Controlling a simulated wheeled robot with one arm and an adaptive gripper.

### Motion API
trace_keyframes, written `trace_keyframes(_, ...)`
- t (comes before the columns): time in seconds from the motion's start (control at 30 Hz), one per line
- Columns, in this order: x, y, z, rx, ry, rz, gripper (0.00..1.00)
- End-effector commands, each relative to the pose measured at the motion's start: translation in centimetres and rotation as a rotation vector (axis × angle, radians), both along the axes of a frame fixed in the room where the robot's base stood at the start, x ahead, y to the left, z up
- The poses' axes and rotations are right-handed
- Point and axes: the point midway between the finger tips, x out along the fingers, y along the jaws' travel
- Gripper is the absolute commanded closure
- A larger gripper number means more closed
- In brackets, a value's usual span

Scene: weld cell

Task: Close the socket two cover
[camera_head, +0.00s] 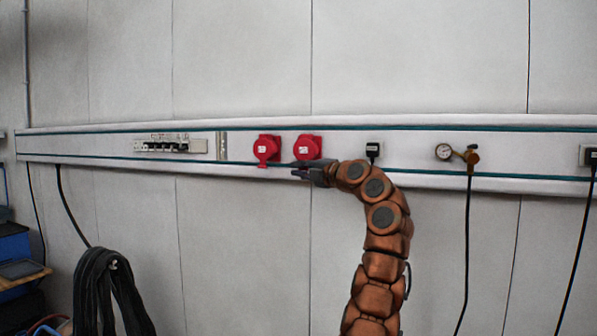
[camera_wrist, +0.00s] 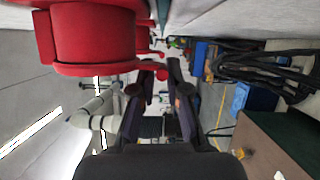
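Two red sockets sit side by side on the wall rail in the head view: a left one (camera_head: 267,149) and a right one (camera_head: 307,147). A red flap-like part hangs lower on the left socket. The bottom of the right one is partly behind my gripper. No label tells me which is socket two. My gripper (camera_head: 298,169) points left, just below the right socket. In the wrist view, a large red socket body (camera_wrist: 95,38) fills the upper left, above and left of my fingers.
The rail also carries a breaker panel (camera_head: 170,145) on the left, a black plug (camera_head: 373,150) and a pressure gauge (camera_head: 444,152) on the right. A coiled black cable (camera_head: 104,290) hangs at lower left. Blue boxes (camera_head: 14,245) stand at the left edge.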

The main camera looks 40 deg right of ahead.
Motion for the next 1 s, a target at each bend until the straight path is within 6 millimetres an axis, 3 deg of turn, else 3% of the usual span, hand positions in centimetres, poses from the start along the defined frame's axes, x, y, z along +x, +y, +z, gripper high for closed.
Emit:
trace_keyframes(0.2, -0.5, -0.5, 0.5, -0.002, -0.009, -0.013, 0.63)
trace_keyframes(0.7, -0.5, -0.5, 0.2, 0.001, -0.005, -0.011, 0.63)
trace_keyframes(1.0, -4.1, -0.7, -0.1, -0.001, -0.004, -0.012, 0.63)
